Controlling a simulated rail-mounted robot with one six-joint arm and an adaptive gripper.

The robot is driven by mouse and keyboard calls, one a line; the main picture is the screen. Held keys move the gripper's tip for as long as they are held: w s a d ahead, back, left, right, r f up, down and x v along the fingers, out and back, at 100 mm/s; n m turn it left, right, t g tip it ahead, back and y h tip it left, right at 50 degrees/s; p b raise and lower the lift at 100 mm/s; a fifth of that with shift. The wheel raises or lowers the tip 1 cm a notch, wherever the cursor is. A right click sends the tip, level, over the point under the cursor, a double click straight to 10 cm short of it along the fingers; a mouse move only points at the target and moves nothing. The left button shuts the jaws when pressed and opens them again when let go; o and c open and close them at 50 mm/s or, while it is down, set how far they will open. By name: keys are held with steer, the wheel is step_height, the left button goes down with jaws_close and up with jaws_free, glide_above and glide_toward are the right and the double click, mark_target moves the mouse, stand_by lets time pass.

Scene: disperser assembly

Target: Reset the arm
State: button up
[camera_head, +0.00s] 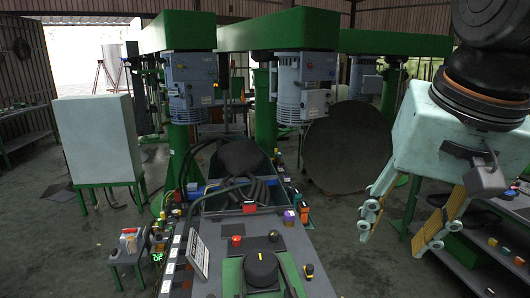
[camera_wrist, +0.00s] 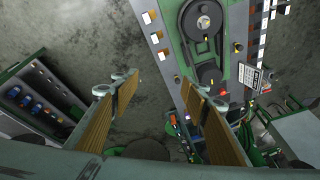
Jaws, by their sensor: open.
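My gripper (camera_head: 393,236) hangs at the right of the head view, pointing down, with its two fingers spread apart and nothing between them. In the wrist view the gripper (camera_wrist: 155,88) shows both wooden-lined fingers wide apart, with only floor seen between the tips. It is held in the air to the right of the grey control console (camera_head: 225,222) and touches nothing that I can see. The console carries a large black knob (camera_head: 261,268). It also shows in the wrist view (camera_wrist: 172,52), to the right of centre.
Green disperser machines with grey motors (camera_head: 301,88) stand behind the console. A dark round disc (camera_head: 349,148) stands behind it to the right. A grey-green cabinet (camera_head: 97,138) is at the left. A low shelf unit (camera_head: 488,262) stands below my gripper at the right. Bare floor lies between.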

steer(key=s+f+n, duration=0.4)
steer(key=s+f, duration=0.1)
steer(key=s, duration=0.6)
steer(key=shift+s, duration=0.35)
steer(key=shift+d, duration=0.1)
stand_by(0.5)
